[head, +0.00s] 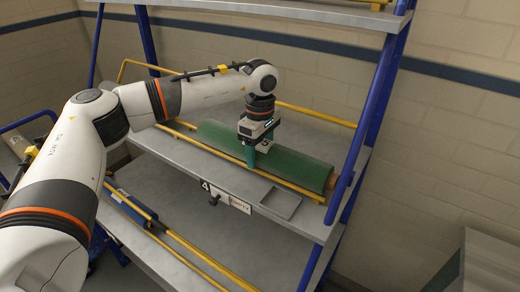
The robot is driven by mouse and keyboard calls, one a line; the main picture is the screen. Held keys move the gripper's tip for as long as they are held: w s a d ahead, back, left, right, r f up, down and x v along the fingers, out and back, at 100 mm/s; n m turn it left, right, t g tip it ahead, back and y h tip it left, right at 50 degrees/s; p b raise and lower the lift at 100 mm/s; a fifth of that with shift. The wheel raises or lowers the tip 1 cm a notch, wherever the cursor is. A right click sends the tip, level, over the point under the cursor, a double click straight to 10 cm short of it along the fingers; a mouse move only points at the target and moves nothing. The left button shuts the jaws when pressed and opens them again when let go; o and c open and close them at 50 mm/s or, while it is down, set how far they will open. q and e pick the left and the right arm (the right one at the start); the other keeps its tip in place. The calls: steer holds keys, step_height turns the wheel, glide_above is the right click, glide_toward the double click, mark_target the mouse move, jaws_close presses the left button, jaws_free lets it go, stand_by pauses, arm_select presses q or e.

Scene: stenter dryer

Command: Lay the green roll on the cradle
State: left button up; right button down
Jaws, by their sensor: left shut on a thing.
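The green roll (296,168) lies lengthwise on the rack's upper grey shelf, between yellow rails (228,156). My left gripper (256,157) points down over the roll's middle, shut on it, with its teal fingers at the roll. The gripper and wrist hide part of the roll's middle. I cannot tell whether the roll touches the shelf or is slightly lifted. I cannot tell which rails, if any, are the cradle. My right gripper does not show.
Blue rack posts (371,97) stand at the right and back. A label (240,204) and a shallow grey tray (281,203) are at the shelf's front edge. A lower shelf (180,232) has yellow rails and a blue roll (133,206). A grey box (490,262) stands at lower right.

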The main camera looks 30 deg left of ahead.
arm_select(q)
steer(key=o, duration=1.4)
steer(key=shift+o, duration=0.2)
step_height(320, 180, up, 12)
steer(key=shift+r+b, duration=0.15)
steer(key=shift+b, duration=0.4)
